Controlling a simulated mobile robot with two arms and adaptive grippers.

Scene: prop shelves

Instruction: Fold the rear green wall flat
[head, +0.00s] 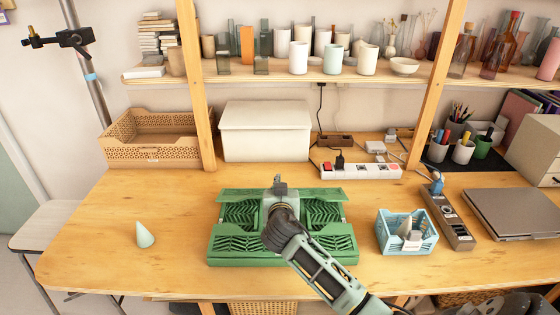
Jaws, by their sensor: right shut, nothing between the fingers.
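The green folding crate (222,257) sits on the wooden table in front of me. Its leaf-patterned side panels (240,212) lie low inside it, left and right of my arm. The rear green wall (328,195) shows as a narrow green band along the back; I cannot tell how far it is tilted. My right gripper (280,183) is over the middle of the crate, its shut, empty fingertips at the rear wall's middle. Whether they touch it is unclear. My right arm hides the crate's centre and part of its front. My left gripper is out of view.
A light blue basket (391,246) stands close to the crate's right. A pale green cone (145,236) stands to the left. Behind are a white box (265,132) and a power strip (360,171). The table between cone and crate is clear.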

